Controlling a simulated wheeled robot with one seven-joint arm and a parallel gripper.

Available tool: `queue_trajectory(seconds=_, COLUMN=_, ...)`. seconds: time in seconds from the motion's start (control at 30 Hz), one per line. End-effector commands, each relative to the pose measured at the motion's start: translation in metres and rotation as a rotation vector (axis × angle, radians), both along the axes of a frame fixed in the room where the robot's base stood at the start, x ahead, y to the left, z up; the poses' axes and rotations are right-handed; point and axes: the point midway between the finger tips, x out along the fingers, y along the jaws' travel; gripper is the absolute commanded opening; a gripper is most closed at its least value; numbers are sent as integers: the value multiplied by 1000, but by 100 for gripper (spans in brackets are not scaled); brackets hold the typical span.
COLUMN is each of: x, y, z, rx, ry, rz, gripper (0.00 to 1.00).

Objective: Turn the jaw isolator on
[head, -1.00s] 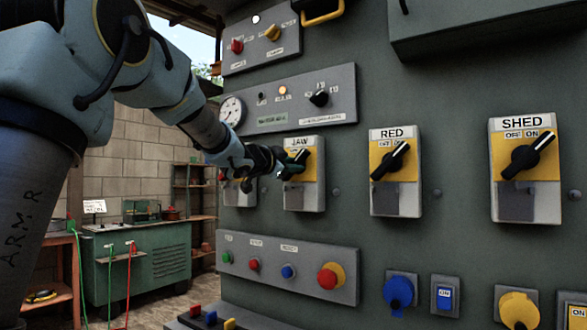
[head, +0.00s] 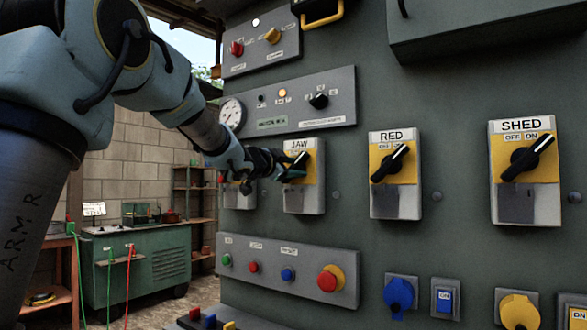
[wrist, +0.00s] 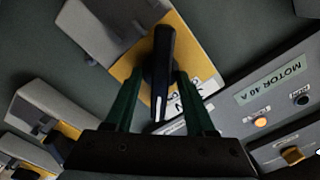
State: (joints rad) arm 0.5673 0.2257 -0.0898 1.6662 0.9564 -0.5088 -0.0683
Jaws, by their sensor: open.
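The jaw isolator (head: 304,199) is a grey box with a yellow plate and a black rotary handle, labelled JAW, on the green panel. In the wrist view its black handle (wrist: 161,72) stands between the two fingers of my gripper (wrist: 157,95). The fingers are apart, one on each side of the handle; I cannot tell whether either touches it. In the head view my gripper (head: 287,168) reaches the isolator from the left and covers part of the handle. The handle's white line is near the gripper's palm in the wrist view.
The RED isolator (head: 396,205) and SHED isolator (head: 525,208) are to the right, both with tilted handles. Another isolator (head: 239,199) is close on the left, partly behind my gripper. A push-button strip (head: 310,272) is below, and a gauge panel (head: 345,100) above.

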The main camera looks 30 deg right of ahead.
Motion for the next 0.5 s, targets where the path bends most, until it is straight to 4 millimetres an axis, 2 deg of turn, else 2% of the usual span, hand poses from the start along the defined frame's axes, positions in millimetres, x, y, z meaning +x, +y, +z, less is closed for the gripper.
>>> queue_trajectory(seconds=0.13, x=-2, y=3, z=0, rx=-1, ry=0, rz=1, gripper=55)
queue_trajectory(seconds=0.23, x=-6, y=13, z=0, rx=0, ry=-1, rz=2, gripper=55)
queue_trajectory(seconds=0.5, x=-32, y=60, z=0, rx=-1, ry=-2, rz=4, gripper=55)
